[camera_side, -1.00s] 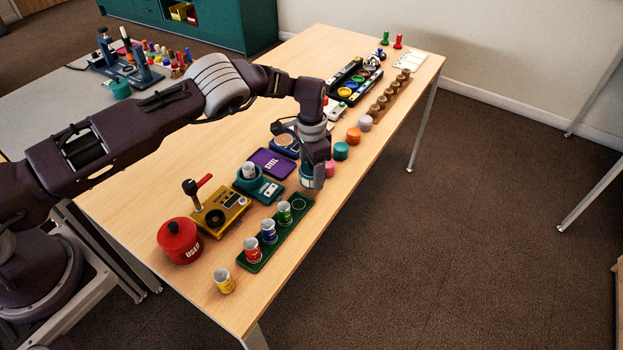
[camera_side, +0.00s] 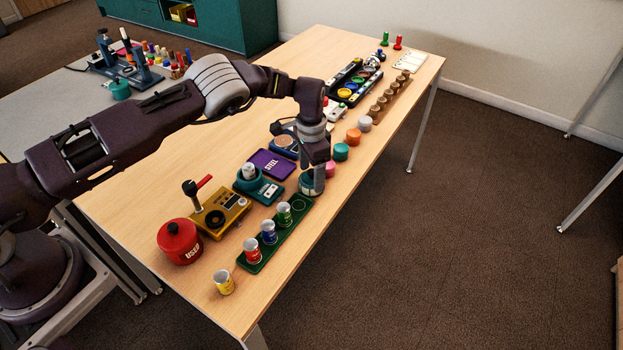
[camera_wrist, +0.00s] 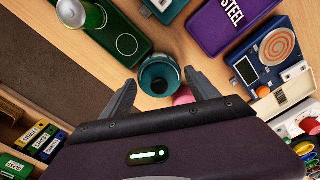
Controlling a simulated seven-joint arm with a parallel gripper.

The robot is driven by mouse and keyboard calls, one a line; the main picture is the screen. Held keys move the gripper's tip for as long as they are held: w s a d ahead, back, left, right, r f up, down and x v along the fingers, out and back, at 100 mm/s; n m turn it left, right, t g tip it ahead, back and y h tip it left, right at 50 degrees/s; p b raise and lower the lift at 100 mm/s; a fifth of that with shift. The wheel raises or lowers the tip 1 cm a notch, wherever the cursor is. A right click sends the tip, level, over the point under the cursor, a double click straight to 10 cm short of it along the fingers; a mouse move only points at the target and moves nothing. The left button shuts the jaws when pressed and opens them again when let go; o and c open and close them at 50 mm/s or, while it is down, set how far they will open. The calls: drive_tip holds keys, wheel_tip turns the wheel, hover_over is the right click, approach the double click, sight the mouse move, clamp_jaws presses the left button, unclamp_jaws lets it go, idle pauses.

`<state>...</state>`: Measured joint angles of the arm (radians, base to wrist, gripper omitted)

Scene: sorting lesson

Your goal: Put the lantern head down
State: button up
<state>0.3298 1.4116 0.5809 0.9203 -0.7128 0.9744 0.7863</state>
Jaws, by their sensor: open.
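The lantern head appears to be the teal, round piece with a dark hollow centre (camera_wrist: 158,62). In the side view, it (camera_side: 305,184) stands at the far end of the green tray, low at the table surface and partly hidden by my gripper (camera_side: 315,180). In the wrist view, my gripper (camera_wrist: 159,78) is open, with one finger on each side of the teal piece and visible room beside it. Whether a finger touches it is hard to tell.
The green tray (camera_side: 251,266) holds several small cans and one empty ring. A teal device (camera_side: 267,191), a purple STEEL plate (camera_side: 272,163) and a yellow box (camera_side: 225,212) lie to the left. A pink knob (camera_side: 330,169) is close behind. The table's right front edge is bare.

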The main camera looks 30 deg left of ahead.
sight(311, 171)
wheel_tip(311, 171, up, 9)
drive_tip(key=shift+r, duration=0.2)
drive_tip(key=s+a+r+n+t+h, duration=0.15)
drive_tip(key=s+r, duration=0.45)
drive_tip(key=r, duration=0.7)
drive_tip(key=s+a+r+n+t, duration=0.1)
drive_tip(key=s+a+r+n, duration=0.35)
drive_tip(key=r, duration=0.75)
drive_tip(key=s+d+r+t, duration=0.1)
drive_tip(key=s+r, duration=0.2)
drive_tip(key=s, duration=0.4)
drive_tip(key=s+r, duration=0.3)
drive_tip(key=s, duration=0.5)
drive_tip(key=s+a+f+t+y, duration=0.1)
drive_tip(key=s+f, duration=0.3)
drive_tip(key=s, duration=1)
drive_tip(key=shift+s+a+t, duration=0.15)
drive_tip(key=shift+s+t, duration=0.05)
drive_tip(key=shift+t, duration=0.35)
